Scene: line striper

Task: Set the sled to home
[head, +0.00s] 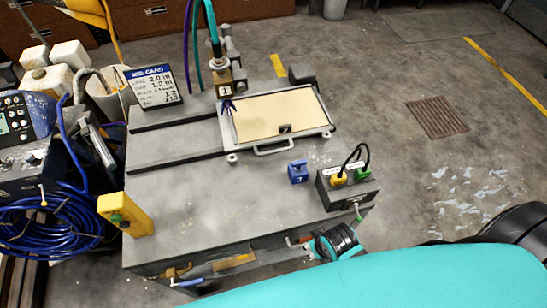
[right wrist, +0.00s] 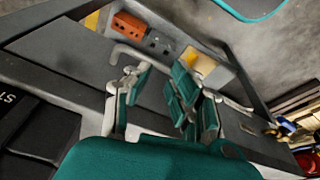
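The sled appears to be the light metal frame with a cream panel (head: 270,114) on the grey bench, with a bar handle (head: 274,149) at its front edge. A small dark square mark (head: 284,128) sits near the panel's front. A brass nozzle head (head: 229,88) with a number label stands at the sled's back left corner. My right gripper (head: 313,248) is low at the bench's front edge, apart from the sled. In the right wrist view its teal-and-grey fingers (right wrist: 160,92) are spread, with nothing seen between them. My left gripper is not in view.
A blue block (head: 298,173) and a dark box with yellow and green plugs (head: 347,186) stand at the bench's front right. A yellow box (head: 125,214) is at the front left corner. A job card (head: 153,87) stands behind. Coiled blue hose (head: 45,220) lies left.

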